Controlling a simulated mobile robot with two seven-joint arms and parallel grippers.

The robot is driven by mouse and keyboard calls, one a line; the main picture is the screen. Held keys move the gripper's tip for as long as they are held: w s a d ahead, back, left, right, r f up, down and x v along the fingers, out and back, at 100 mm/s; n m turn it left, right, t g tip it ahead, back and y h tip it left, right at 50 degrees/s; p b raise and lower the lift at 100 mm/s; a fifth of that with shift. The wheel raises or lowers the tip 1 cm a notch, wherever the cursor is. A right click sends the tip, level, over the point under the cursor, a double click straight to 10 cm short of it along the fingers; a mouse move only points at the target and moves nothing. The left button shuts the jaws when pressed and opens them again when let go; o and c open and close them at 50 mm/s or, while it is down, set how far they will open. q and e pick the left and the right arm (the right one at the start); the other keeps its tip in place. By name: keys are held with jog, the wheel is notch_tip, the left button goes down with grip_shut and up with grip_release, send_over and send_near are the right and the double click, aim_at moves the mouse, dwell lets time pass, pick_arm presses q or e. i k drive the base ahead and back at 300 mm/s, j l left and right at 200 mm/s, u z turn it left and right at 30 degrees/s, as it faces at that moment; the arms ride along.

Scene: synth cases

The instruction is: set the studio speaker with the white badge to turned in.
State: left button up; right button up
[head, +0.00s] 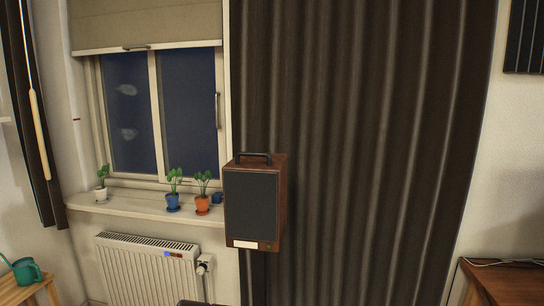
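The studio speaker (251,205) is a brown wooden box with a dark front and a black handle (253,156) on top. A white badge (244,244) sits at the lower left of its front. The front faces me, and the right side panel shows as a narrow strip. What holds the speaker up is not clearly visible; a dark shape shows at the bottom edge below it. Neither of my grippers is in view.
A dark curtain (370,150) hangs behind the speaker. Left are a window sill (140,209) with potted plants and a radiator (150,270). A wooden table (505,285) stands at right, and a teal watering can (27,271) on a stool at left.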

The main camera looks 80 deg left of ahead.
aim_at(255, 185)
jog(key=i+l+u, duration=0.1)
jog(key=u, duration=0.3)
jog(key=l+u, duration=0.35)
